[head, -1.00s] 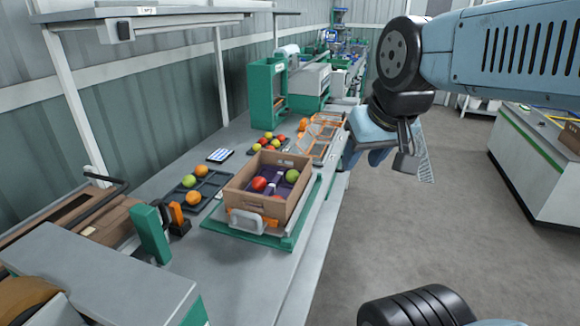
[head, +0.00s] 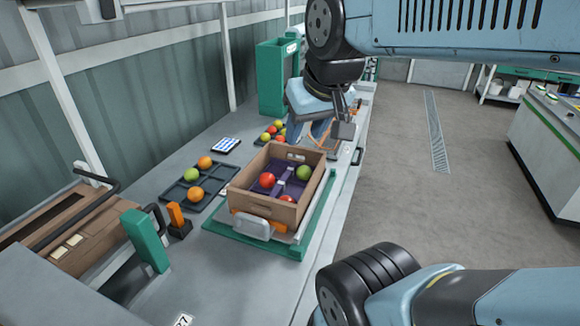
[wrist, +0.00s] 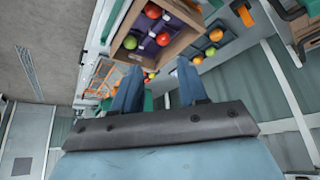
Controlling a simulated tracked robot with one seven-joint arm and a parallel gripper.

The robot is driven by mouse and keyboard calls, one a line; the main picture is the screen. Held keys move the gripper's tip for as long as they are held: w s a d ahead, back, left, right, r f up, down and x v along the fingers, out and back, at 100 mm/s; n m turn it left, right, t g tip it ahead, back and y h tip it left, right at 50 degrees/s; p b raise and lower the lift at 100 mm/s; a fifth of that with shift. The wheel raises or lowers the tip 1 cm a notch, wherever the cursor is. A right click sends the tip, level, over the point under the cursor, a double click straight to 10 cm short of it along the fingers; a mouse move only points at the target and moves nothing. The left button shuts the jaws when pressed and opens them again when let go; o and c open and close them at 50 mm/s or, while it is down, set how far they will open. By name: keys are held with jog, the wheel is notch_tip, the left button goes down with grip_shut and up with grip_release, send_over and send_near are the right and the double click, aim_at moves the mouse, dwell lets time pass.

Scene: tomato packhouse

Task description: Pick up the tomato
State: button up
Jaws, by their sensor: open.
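Several tomatoes are in view, and I cannot tell which one the task means. In the brown crate (head: 252,203) lie a red tomato (head: 267,180), a green one (head: 303,173) and a second red one (head: 287,199), partly hidden by the crate wall. The wrist view also shows a red tomato (wrist: 153,11) and a green tomato (wrist: 130,42) in the crate. My gripper (head: 322,130) is open and empty, above and beyond the crate's far side. In the wrist view its two fingers (wrist: 160,72) stand apart with nothing held between them.
A dark divided tray (head: 182,201) left of the crate holds two orange tomatoes and a green one. A green frame (head: 270,80) stands at the back. Open floor (head: 400,180) is to the right.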

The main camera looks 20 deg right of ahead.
jog(key=o, duration=0.3)
jog(key=shift+w+d, duration=0.15)
jog(key=shift+w, duration=0.1)
jog(key=m+g+h, duration=0.4)
jog(key=m+g, duration=0.2)
jog(key=m, duration=1.3)
send_over(303, 167)
jog(key=a, duration=0.5)
notch_tip(303, 167, down, 15)
jog(key=shift+h, duration=0.3)
jog(key=x, duration=0.8)
jog(key=shift+w+d, duration=0.15)
jog(key=shift+d, duration=0.05)
jog(key=shift+a+x, duration=0.15)
jog(key=shift+x, duration=1.25)
jog(key=shift+a+x, duration=0.1)
jog(key=shift+x, duration=1.35)
